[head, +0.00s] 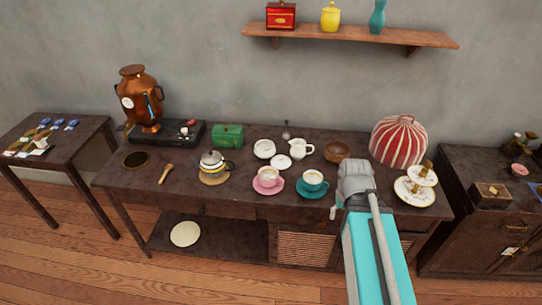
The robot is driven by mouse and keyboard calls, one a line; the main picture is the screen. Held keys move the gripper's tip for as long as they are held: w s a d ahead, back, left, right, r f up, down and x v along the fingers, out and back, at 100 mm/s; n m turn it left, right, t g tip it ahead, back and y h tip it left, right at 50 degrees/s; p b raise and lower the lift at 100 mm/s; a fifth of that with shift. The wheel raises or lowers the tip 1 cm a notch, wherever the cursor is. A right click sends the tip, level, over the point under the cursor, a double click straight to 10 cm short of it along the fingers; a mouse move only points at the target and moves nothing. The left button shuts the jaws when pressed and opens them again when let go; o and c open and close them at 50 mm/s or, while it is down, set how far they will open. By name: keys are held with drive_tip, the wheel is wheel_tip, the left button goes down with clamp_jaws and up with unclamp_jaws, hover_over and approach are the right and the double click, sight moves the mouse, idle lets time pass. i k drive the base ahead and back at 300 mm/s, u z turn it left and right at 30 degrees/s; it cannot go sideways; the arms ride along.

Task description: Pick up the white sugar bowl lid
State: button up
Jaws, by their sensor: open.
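A small white round piece (281,161), which looks like the sugar bowl lid, lies on the dark wooden table (225,140). It is just right of and in front of a white bowl (264,148), which looks like the sugar bowl. A white creamer jug (302,150) stands close to its right. My gripper (337,207) is open, near the front of the table, to the right of and nearer than the lid. It is well apart from the lid. Its fingers are small and mostly hidden by my own wrist.
A pink cup (267,179) and a teal cup (313,183), both on saucers, stand in front of the lid. A wooden bowl (337,151), a striped tea cosy (399,140) and a tiered plate stand (415,191) are to the right. A teapot (213,163) is left.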

sight(280, 161)
drive_tip(key=u, duration=0.25)
drive_tip(key=k, duration=0.6)
drive_tip(key=u, duration=0.5)
drive_tip(key=k, duration=0.7)
drive_tip(key=u, duration=0.1)
drive_tip(key=i, duration=0.45)
drive_tip(key=z, duration=0.8)
drive_tip(key=i, duration=1.3)
drive_tip(key=u, duration=0.5)
